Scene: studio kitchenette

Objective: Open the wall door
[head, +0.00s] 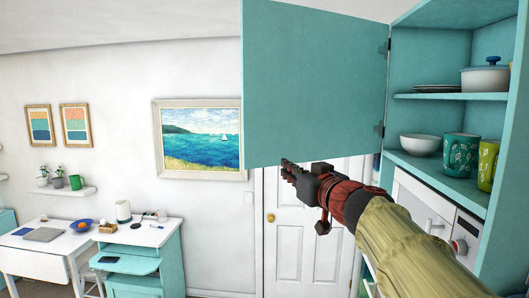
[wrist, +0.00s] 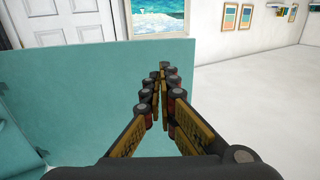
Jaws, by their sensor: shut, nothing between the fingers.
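The teal wall cabinet door (head: 310,85) stands wide open in the head view. It is swung out to the left of its cabinet, with the hinges on its right edge, and its inner face shows. My gripper (head: 286,168) is shut and empty at the door's lower edge, on the inner-face side. In the wrist view the closed fingers (wrist: 162,72) lie in front of the teal door panel (wrist: 80,100). I cannot tell whether they touch it. No handle of this door is visible.
The open cabinet's shelves (head: 450,97) hold a lidded pot (head: 486,80), a white bowl (head: 421,144) and patterned cups (head: 461,154). A white room door (head: 285,225) is behind my gripper. A desk (head: 135,232) with small items stands left, with free room between.

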